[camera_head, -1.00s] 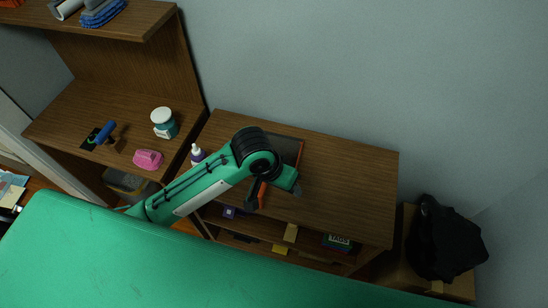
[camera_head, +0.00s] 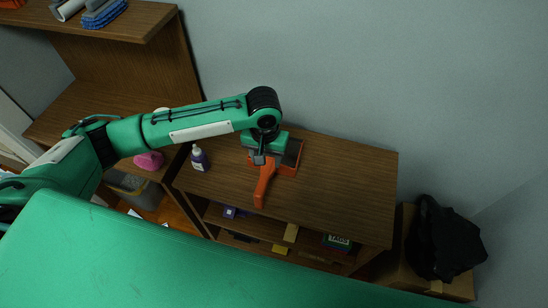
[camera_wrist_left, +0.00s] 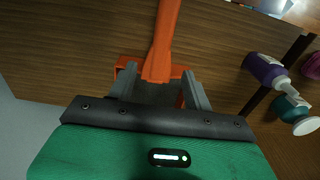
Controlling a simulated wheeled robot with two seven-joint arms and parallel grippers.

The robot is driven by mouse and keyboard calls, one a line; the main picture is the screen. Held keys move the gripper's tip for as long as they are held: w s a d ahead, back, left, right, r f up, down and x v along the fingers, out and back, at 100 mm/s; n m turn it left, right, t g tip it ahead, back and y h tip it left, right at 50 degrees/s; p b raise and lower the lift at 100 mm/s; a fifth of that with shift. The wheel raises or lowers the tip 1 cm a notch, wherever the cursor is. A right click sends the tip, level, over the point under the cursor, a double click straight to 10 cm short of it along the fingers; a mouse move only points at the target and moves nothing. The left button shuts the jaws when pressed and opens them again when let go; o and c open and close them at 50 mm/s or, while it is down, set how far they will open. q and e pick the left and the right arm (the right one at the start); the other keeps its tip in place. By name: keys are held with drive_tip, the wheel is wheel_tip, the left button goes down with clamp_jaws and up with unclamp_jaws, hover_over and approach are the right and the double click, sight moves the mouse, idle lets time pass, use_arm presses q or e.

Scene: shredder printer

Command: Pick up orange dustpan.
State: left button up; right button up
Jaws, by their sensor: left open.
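The orange dustpan lies on the wooden cabinet top, its handle (camera_head: 264,184) toward the front edge and its dark pan (camera_head: 291,154) toward the wall. My left gripper (camera_head: 260,158) is over the place where handle and pan meet. In the left wrist view the open fingers of my left gripper (camera_wrist_left: 160,82) stand on either side of the base of the orange handle (camera_wrist_left: 163,45). I cannot tell whether they touch it. The gripper body hides most of the pan. My right gripper is not in view.
A purple bottle (camera_head: 200,158) stands left of the dustpan on the cabinet top (camera_head: 345,190). The cabinet's right side is clear. A pink object (camera_head: 149,161) sits on the left desk. A black bag (camera_head: 445,240) lies on a box at the right.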

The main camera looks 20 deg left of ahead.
sight(267, 169)
use_arm(q)
wheel_tip(267, 169, down, 4)
drive_tip(key=shift+r, duration=0.15)
drive_tip(key=f, duration=0.1)
drive_tip(key=f+p, duration=0.1)
drive_tip(key=f, duration=0.2)
drive_tip(key=shift+w+f+p, duration=0.3)
drive_tip(key=shift+f, duration=0.45)
drive_tip(key=shift+c, duration=0.2)
clamp_jaws()
